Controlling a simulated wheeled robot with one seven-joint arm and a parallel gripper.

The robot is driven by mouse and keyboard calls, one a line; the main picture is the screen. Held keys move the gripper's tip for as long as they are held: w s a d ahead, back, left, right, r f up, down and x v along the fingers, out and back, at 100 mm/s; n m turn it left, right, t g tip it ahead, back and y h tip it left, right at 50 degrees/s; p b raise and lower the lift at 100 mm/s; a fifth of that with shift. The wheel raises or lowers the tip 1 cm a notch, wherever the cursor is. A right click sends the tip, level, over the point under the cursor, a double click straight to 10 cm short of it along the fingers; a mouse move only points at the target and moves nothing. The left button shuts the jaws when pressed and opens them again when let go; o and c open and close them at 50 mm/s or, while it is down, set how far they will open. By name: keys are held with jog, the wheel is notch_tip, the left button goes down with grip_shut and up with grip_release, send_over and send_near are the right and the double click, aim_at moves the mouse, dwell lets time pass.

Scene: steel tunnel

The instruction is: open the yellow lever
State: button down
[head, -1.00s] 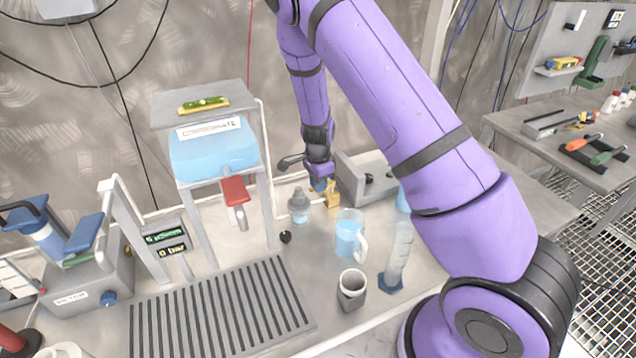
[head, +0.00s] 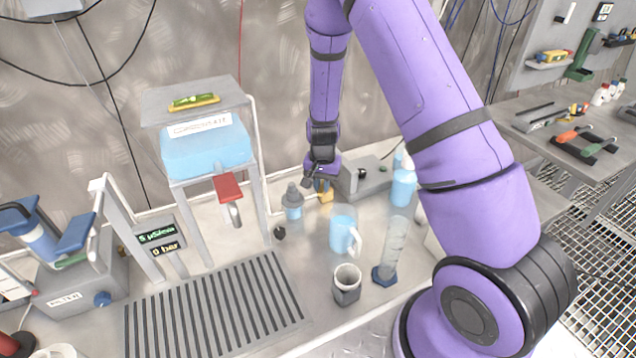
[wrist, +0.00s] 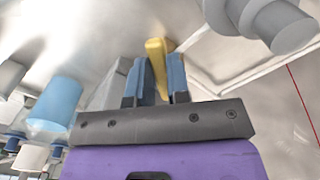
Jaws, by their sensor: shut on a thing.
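The yellow lever (wrist: 157,68) stands between the two blue fingers of my gripper (wrist: 156,80) in the wrist view. In the head view a small part of the yellow lever (head: 326,197) shows just below my gripper (head: 321,186), low over the bench near the back wall. My gripper is shut on the lever. My wrist and fingers hide most of the lever in the head view, so its angle is hard to read there.
A grey box (head: 362,178) is close on the right. A jug of blue liquid (head: 342,232), a measuring cylinder (head: 390,250) and a grey cup (head: 346,284) stand in front.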

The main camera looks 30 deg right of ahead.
jog(key=shift+s+d+n, duration=0.15)
jog(key=shift+d+n, duration=0.35)
jog(key=shift+n, duration=0.8)
jog(key=shift+s+d+n, duration=0.15)
jog(key=shift+d+n, duration=0.3)
jog(key=shift+n, duration=0.85)
jog(key=shift+s+d+n, duration=0.15)
jog(key=shift+d+n, duration=0.35)
jog(key=shift+n, duration=0.8)
jog(key=c, duration=1.1)
grip_release()
notch_tip(320, 180, up, 11)
jog(key=shift+f, duration=0.1)
